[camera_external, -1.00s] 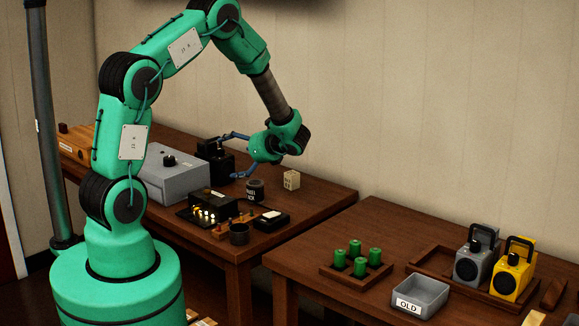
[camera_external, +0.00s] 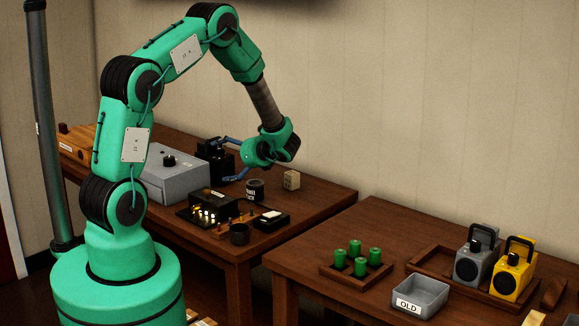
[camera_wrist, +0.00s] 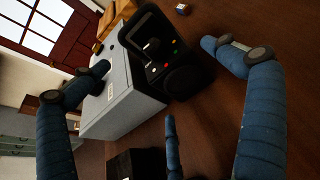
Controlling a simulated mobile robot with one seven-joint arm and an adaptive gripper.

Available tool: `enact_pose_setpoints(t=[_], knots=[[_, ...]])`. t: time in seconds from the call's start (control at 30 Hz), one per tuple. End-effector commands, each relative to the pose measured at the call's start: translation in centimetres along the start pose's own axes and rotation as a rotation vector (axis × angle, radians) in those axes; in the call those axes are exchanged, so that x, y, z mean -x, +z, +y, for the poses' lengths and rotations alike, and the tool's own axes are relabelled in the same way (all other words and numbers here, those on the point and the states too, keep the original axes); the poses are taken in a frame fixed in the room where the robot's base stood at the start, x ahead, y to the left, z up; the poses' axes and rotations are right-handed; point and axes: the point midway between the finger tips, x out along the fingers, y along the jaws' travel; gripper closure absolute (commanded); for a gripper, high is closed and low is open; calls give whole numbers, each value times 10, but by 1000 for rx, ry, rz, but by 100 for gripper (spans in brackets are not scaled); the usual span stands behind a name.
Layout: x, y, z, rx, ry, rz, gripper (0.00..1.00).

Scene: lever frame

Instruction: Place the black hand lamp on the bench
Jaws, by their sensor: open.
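The black hand lamp (camera_external: 215,160) stands on the left wooden table, at the right end of a grey box (camera_external: 175,175). The gripper holds nothing. I cannot tell whether any finger touches the lamp.
A dark can (camera_external: 255,189), a beige block (camera_external: 291,180) and a black box with lit bulbs (camera_external: 212,204) stand near the lamp. The right table holds green cylinders (camera_external: 358,257), a grey OLD bin (camera_external: 420,296), and grey (camera_external: 474,262) and yellow (camera_external: 512,275) lamps in a tray.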

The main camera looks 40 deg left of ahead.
Motion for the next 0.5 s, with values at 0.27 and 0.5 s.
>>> enact_pose_setpoints(t=[0.27, 0.5], knots=[[-37, -1, 1, -1, 1, 0, 0], [-42, 0, 0, -1, 0, 0, 0]])
